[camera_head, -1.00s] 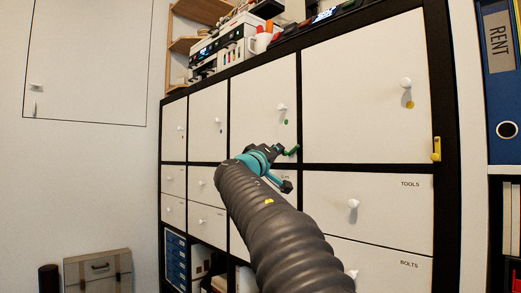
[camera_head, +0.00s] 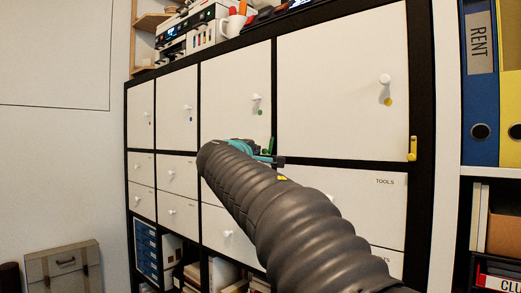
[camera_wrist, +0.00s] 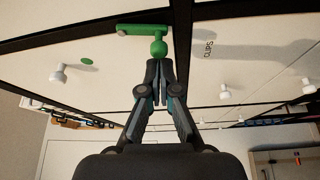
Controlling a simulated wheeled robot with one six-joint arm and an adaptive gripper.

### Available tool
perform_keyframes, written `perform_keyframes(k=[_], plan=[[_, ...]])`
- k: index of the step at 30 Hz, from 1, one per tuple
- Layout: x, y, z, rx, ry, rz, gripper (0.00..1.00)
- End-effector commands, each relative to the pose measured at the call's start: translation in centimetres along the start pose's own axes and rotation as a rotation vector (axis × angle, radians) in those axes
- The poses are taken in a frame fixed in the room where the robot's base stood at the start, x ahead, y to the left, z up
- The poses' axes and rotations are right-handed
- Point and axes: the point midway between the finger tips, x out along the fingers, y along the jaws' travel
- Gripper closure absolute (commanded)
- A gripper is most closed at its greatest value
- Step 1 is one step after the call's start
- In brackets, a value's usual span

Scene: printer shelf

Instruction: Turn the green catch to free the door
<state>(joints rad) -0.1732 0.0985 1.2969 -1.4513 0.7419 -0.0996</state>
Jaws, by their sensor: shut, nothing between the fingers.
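The green catch (camera_wrist: 140,30) shows in the wrist view as a bar with a round knob at one end, mounted on the dark cabinet frame. In the head view it is a small green piece (camera_head: 270,146) beside the door's lower right corner, partly hidden by my arm. The white door (camera_head: 235,100) with a green dot appears closed flush. My gripper (camera_wrist: 160,66) is shut and empty, its fingertips right at the catch's knob; I cannot tell whether they touch. In the head view my gripper (camera_head: 268,156) is mostly behind my arm.
A larger door with a yellow dot (camera_head: 345,85) is to the right, with a yellow catch (camera_head: 412,148) on the frame. Labelled drawers such as TOOLS (camera_head: 350,200) lie below. White knobs (camera_head: 385,80) stick out from the fronts. A case (camera_head: 64,272) stands on the left.

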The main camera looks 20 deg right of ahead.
Motion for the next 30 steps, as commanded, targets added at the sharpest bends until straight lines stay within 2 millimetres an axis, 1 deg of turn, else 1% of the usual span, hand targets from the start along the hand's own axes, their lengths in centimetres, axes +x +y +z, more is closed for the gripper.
perform_keyframes(k=[4,10,12,15,24,27,30], plan=[[0.2,-0.1,-1.1,-0.001,0.001,-0.001,1.0],[0.6,-0.2,-3.5,-0.003,0.003,-0.003,1.0],[-0.9,-0.3,-3.3,-0.001,0.003,-0.001,1.0],[-2.3,-0.2,-2.9,-0.001,-0.002,0.0,1.0],[-7.2,-0.1,-2.8,-0.002,-0.004,0.0,1.0],[-8.3,0.0,-2.9,-0.002,-0.005,0.0,1.0],[-9.0,0.1,-2.9,-0.001,-0.006,0.0,1.0]])
